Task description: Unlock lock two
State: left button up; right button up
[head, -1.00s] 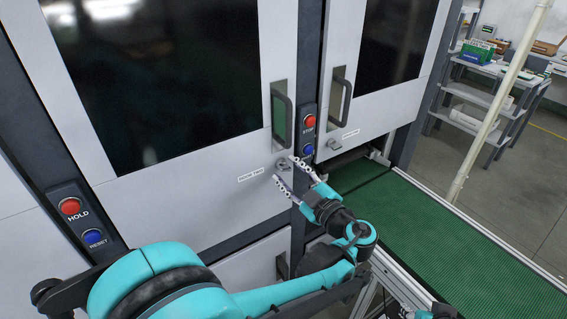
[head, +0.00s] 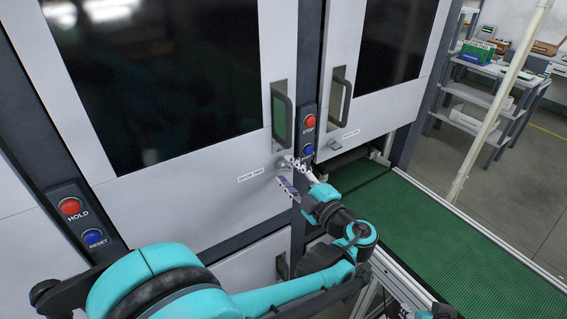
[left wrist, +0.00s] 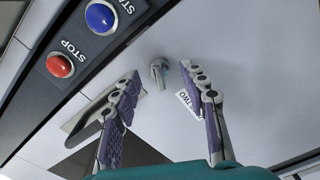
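The lock of door two is a small metal turn-knob (left wrist: 158,73) on the light grey door (head: 190,200), beside the label DOOR TWO (head: 250,174). The label also shows in part in the left wrist view (left wrist: 187,104). My left gripper (head: 284,172) is in front of the lock and hides part of it in the head view. In the left wrist view the gripper (left wrist: 163,76) is open, with one finger on each side of the knob. I cannot tell whether a finger touches it. Of my right arm, only a small part shows at the bottom edge of the head view.
A door handle (head: 281,118) stands out above the lock. A red STOP button (head: 309,121) and a blue button (head: 307,151) are on the dark post to the right. A second door with a handle (head: 341,95) and a green conveyor (head: 440,235) lie further right.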

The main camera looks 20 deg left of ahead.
pick_arm(q)
jog(key=shift+v, duration=3)
notch_tip(320, 180, up, 10)
pick_arm(e)
jog(key=shift+o, duration=0.5)
